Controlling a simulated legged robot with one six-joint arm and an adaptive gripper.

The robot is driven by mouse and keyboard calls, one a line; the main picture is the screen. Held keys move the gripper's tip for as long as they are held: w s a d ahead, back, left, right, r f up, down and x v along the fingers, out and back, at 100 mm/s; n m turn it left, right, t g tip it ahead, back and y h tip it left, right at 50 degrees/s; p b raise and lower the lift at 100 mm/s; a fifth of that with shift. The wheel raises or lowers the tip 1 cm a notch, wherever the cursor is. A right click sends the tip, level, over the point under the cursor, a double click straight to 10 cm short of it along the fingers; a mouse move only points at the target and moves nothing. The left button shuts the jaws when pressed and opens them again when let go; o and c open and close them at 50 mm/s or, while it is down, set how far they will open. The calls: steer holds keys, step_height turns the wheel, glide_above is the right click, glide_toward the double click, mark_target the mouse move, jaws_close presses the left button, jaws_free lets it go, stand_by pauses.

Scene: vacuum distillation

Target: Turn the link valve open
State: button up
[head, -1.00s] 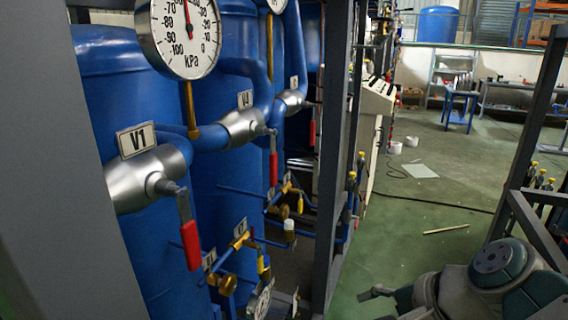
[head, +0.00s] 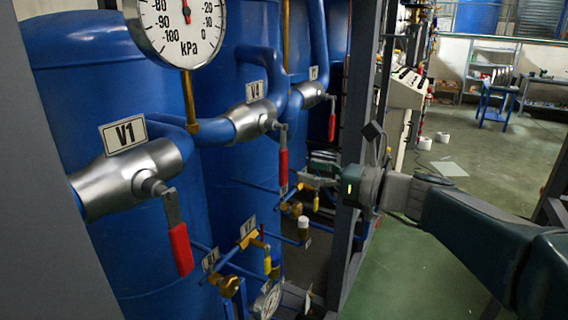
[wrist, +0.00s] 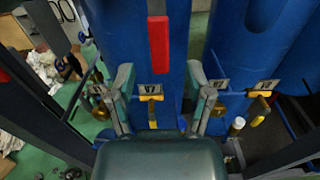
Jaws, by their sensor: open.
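Several valves sit on the blue tanks, and I cannot tell which is the link valve. Large silver valves V1 (head: 128,178) and V4 (head: 250,120) have red handles hanging down. A red handle (wrist: 158,44) shows at the top of the wrist view. Below it, a small valve with a yellow handle (wrist: 151,90) and a label appears between my fingers, apart from them. My gripper (head: 308,172) is open and empty, right of V4's red handle (head: 283,166) in the head view. Both fingers show in the wrist view (wrist: 161,80).
A pressure gauge (head: 182,28) hangs above V1. A dark upright frame post (head: 348,240) stands beside my arm. More small labelled valves (wrist: 262,88) and thin blue pipes lie around the gripper. Green floor at the right is largely open.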

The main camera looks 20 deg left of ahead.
mark_target(286, 165)
steer(key=a, duration=0.6)
steer(key=shift+w, duration=0.3)
